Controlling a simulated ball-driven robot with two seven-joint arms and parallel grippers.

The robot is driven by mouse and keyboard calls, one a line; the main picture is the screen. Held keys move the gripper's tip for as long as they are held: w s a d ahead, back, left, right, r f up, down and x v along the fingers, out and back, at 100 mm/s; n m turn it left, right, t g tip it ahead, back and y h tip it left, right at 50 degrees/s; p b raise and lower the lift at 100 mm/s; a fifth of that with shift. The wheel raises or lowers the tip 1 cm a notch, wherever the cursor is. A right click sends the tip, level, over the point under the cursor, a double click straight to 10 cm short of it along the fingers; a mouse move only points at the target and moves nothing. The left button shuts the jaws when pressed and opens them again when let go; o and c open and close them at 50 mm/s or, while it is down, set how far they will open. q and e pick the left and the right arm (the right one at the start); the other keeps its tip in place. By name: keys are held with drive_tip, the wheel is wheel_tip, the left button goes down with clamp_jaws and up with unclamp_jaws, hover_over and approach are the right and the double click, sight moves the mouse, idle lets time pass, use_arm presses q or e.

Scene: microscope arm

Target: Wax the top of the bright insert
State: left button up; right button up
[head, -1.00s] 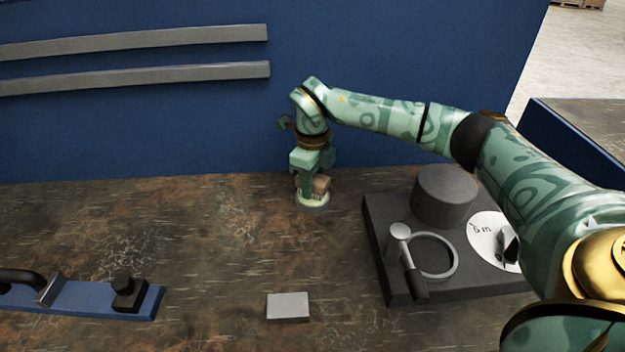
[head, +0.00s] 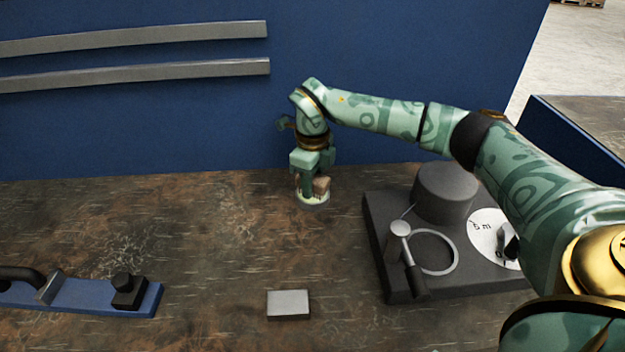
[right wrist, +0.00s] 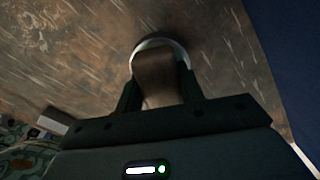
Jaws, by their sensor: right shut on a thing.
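My right gripper (head: 311,178) points down at the back middle of the table, shut on a brown block (head: 321,186). In the right wrist view the brown block (right wrist: 158,75) sits between the fingers. It is at a pale round dish (head: 313,201), whose rim (right wrist: 160,43) shows around the block's far end. I cannot tell whether the block touches the inside of the dish. A small bright grey block (head: 288,304), which may be the bright insert, lies flat on the table at the front middle, apart from the gripper. My left gripper is out of view.
A dark base (head: 385,265) with a cylinder (head: 444,190), a ring (head: 455,252), a short lever (head: 410,262) and a white dial (head: 485,232) stands on the right. A blue bar (head: 75,297) with black fittings lies front left. Blue wall (head: 150,120) behind; middle table clear.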

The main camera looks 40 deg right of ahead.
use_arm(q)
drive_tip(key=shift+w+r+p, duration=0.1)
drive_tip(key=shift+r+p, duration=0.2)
use_arm(e)
drive_tip(key=shift+f, duration=0.1)
idle(1.0)
